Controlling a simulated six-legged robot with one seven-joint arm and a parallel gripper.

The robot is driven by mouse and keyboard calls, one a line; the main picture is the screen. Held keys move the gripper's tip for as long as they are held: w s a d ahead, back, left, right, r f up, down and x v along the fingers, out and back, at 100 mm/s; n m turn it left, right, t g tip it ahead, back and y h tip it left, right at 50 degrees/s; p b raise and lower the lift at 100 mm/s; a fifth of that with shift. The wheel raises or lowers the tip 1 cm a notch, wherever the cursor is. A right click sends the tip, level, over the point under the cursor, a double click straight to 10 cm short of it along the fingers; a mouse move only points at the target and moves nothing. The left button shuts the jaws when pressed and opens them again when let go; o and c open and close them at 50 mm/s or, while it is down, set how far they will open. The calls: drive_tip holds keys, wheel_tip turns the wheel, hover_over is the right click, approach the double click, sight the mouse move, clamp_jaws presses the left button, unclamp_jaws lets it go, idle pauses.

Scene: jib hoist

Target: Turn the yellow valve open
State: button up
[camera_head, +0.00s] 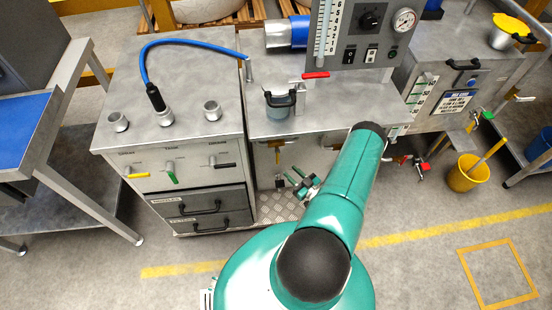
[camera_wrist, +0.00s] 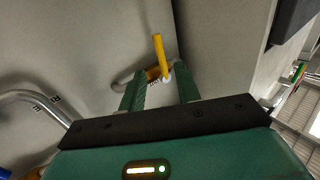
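In the wrist view a yellow valve lever (camera_wrist: 158,52) sticks out from a bent metal pipe (camera_wrist: 125,82) in front of a grey panel. My gripper (camera_wrist: 160,80) is open, its two green fingers apart, with the lever's lower end between or just beyond the tips. I cannot tell whether either finger touches it. In the head view my gripper (camera_head: 301,184) is small and low before the middle bench. A yellow handle (camera_head: 275,143) shows under that bench top, partly in shade, and another yellow handle (camera_head: 137,175) is on the left cabinet front.
A green handle (camera_head: 172,179) and a black one (camera_head: 224,165) sit beside the left cabinet's yellow one. A red lever (camera_head: 315,75) is on the bench top. A yellow bucket (camera_head: 467,175) stands at right. Another curved pipe (camera_wrist: 40,100) is left of my fingers.

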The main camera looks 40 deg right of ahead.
sight(278, 160)
drive_tip(key=w, duration=0.9)
drive_tip(key=shift+w, duration=0.25)
clamp_jaws()
